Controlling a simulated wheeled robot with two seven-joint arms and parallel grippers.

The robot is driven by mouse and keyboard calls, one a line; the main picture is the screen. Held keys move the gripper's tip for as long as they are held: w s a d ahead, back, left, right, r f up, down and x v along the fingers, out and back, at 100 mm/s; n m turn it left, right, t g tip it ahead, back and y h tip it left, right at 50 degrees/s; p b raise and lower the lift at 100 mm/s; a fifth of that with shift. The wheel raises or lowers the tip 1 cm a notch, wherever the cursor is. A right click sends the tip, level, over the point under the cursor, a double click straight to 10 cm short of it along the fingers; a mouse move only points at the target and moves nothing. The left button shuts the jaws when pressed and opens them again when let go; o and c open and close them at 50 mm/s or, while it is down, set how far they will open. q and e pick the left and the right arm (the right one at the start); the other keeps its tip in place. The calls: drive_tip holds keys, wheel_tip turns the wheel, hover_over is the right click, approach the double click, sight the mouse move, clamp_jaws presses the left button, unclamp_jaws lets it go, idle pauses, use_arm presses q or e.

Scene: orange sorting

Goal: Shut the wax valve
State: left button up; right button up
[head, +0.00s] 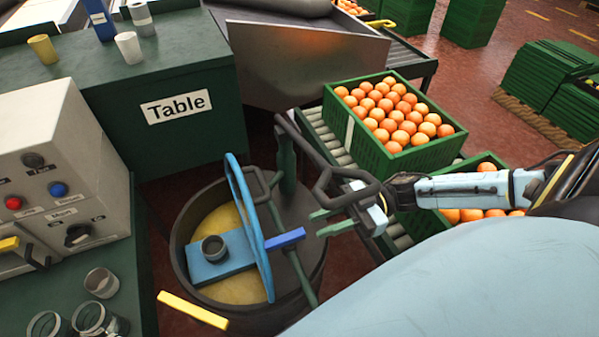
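A large drum (178,250) holding yellow wax (214,222) stands in the middle. A blue hand wheel (236,190) stands upright over it, seen nearly edge-on. A short blue lever (286,239) sits just right of the wheel; I cannot tell which of these is the wax valve. My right gripper (316,224) reaches in from the right. My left gripper is not in view.
A blue plate (218,262) with a dark cup (213,248) is over the wax. A yellow bar (192,310) juts in front. A control box (60,175) stands left, the green table (185,145) behind. Orange-filled crates (375,158) line the roller conveyor (331,143) at right.

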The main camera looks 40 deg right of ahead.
drive_tip(key=v, duration=0.4)
drive_tip(key=shift+d, duration=0.15)
idle(0.4)
